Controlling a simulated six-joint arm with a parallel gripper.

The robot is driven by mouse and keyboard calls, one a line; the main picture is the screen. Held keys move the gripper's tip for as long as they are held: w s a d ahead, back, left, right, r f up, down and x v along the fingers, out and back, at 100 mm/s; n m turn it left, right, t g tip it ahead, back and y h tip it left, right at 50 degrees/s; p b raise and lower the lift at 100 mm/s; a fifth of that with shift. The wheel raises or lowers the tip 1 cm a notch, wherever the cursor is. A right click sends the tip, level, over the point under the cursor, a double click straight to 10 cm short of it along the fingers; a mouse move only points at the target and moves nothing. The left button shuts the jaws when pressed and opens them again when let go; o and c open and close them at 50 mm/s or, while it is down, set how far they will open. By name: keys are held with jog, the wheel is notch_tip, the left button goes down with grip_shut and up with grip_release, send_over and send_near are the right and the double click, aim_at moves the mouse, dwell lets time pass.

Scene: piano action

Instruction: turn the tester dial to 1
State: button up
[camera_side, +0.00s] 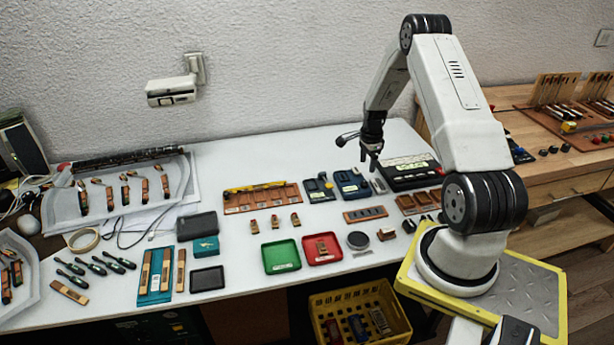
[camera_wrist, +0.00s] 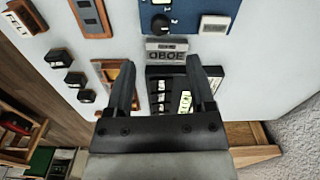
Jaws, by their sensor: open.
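The blue tester panel (camera_wrist: 195,12) is at the top of the wrist view, cut off by the frame edge. A round black knob (camera_wrist: 160,23), apparently its dial, sits on the panel near a white block (camera_wrist: 214,24). I cannot read the dial's setting. In the side view a blue panel (camera_side: 351,184) lies left of a black box (camera_side: 408,172). My gripper (camera_wrist: 164,70) is open and empty, and the knob lies beyond its fingertips. In the side view my gripper (camera_side: 372,160) hangs above the table near the blue panel and black box.
A grey plate marked OBOE (camera_wrist: 166,53) lies between panel and black box. Several small black-topped pieces (camera_wrist: 75,80) stand at left in the wrist view. A slotted wooden strip (camera_side: 365,214) lies in front of the blue panel. Green (camera_side: 281,270) and red trays (camera_side: 310,259) are farther forward.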

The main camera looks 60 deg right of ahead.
aim_at(365, 183)
jog(key=shift+f, duration=0.15)
jog(key=shift+f, duration=3.7)
grip_shut()
